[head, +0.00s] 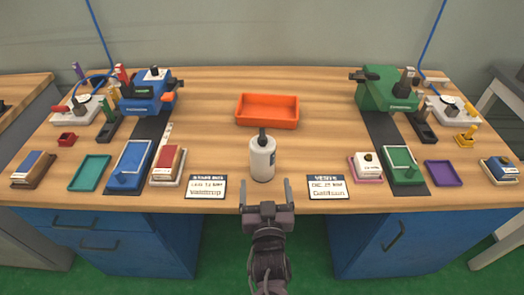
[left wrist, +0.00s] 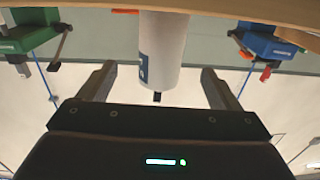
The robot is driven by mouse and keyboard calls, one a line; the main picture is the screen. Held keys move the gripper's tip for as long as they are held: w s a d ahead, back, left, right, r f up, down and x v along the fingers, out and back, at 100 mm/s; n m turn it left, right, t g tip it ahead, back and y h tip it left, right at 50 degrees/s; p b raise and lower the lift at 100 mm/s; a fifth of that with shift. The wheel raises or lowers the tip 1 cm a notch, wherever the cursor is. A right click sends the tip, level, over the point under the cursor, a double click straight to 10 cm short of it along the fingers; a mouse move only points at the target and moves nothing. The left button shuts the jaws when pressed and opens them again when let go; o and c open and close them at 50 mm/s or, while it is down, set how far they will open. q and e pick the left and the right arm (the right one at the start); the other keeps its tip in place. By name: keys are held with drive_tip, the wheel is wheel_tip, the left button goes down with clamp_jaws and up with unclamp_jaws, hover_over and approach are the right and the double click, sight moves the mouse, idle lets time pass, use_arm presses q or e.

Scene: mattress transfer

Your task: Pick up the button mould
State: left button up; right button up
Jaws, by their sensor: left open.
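No piece here is plainly marked as the button mould, so I cannot tell which it is. Small block-like pieces with knobs include a blue one (head: 133,155) at left, a green one (head: 401,156) at right and a white one in a pink tray (head: 367,168). A white bottle (head: 262,160) with a dark cap stands upright at the bench's middle. My left gripper (head: 265,190) is open and empty at the front edge, just before the bottle. In the left wrist view the bottle (left wrist: 162,45) appears between the spread fingers, upside down. My right gripper is not in view.
An orange tray (head: 267,121) lies behind the bottle. A blue vise (head: 147,92) and a green vise (head: 387,90) stand at the back. Two label cards (head: 206,187) (head: 328,188) flank the bottle. Teal (head: 90,172) and purple (head: 443,173) trays lie near the front. Bare wood surrounds the bottle.

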sight(263, 166)
use_arm(q)
drive_tip(key=w, duration=0.3)
drive_tip(key=shift+a+r, duration=0.1)
drive_tip(key=shift+r, duration=0.15)
drive_tip(key=shift+w+r, duration=0.15)
drive_tip(key=shift+w, duration=0.05)
drive_tip(key=w, duration=0.2)
drive_tip(key=w+p, duration=0.1)
drive_tip(key=w, duration=0.1)
drive_tip(key=shift+w+a, duration=0.2)
drive_tip(key=shift+w, duration=0.25)
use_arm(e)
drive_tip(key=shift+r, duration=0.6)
use_arm(q)
drive_tip(key=c, duration=1.4)
drive_tip(key=shift+c, duration=1.3)
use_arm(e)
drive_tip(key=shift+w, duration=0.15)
use_arm(q)
drive_tip(key=shift+r, duration=0.1)
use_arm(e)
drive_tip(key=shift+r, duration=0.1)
